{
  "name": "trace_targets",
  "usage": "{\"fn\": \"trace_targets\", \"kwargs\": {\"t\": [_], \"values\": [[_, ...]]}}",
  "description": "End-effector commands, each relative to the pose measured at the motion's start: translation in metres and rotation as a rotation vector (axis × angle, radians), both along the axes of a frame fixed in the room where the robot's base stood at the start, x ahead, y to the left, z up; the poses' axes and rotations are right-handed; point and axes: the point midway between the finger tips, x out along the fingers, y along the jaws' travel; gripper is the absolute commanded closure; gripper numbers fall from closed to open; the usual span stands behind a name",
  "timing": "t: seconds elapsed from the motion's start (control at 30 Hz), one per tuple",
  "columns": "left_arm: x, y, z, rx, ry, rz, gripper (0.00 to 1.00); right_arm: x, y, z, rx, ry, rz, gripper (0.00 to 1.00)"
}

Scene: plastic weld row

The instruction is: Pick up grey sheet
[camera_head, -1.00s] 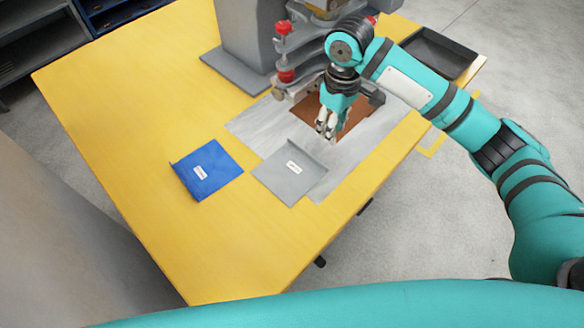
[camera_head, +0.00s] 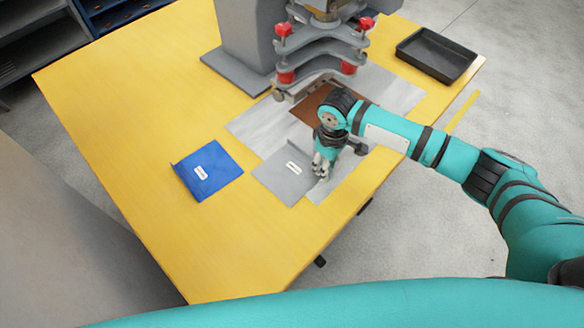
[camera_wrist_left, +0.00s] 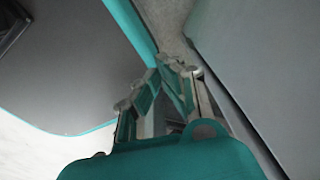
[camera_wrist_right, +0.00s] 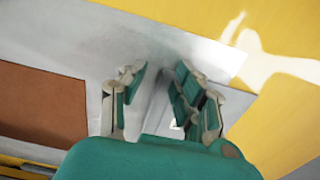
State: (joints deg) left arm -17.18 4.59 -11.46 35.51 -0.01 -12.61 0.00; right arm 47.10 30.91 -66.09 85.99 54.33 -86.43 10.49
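The grey sheet (camera_head: 283,181) lies on the yellow table near its front edge, with a small white label and a raised edge on its far side. My right gripper (camera_head: 320,168) is low at the right end of that raised edge. In the right wrist view, my right gripper (camera_wrist_right: 158,72) is open, with part of the grey sheet (camera_wrist_right: 158,108) showing between and beside its fingers. I cannot tell whether it touches the sheet. My left gripper (camera_wrist_left: 160,70) appears only in its wrist view, fingertips together and nothing seen between them.
A blue sheet (camera_head: 203,171) lies left of the grey one. A press with red knobs (camera_head: 318,40) stands behind, over a metal plate (camera_head: 255,128) with a brown pad (camera_head: 315,104). A black tray (camera_head: 436,55) sits at the right rear. The table's left side is clear.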

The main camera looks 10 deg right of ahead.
Motion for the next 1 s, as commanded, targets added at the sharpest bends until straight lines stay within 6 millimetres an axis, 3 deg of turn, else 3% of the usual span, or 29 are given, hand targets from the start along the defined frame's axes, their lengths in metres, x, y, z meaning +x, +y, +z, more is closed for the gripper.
{"fn": "trace_targets", "kwargs": {"t": [0.27, 0.5, 1.0], "values": [[0.0001, 0.0004, 0.0, 0.001, 0.0, 0.001, 1.0, 0.0001, 0.0003, -0.0036, 0.001, -0.002, 0.0, 0.69], [0.0002, 0.0005, 0.0, 0.001, 0.0, 0.001, 1.0, 0.0001, 0.0004, -0.0034, 0.001, -0.001, 0.0, 1.0], [0.0002, 0.0003, -0.0002, 0.0, 0.0, 0.0, 1.0, 0.0004, 0.0005, -0.0013, 0.001, -0.002, 0.0, 1.0]]}}
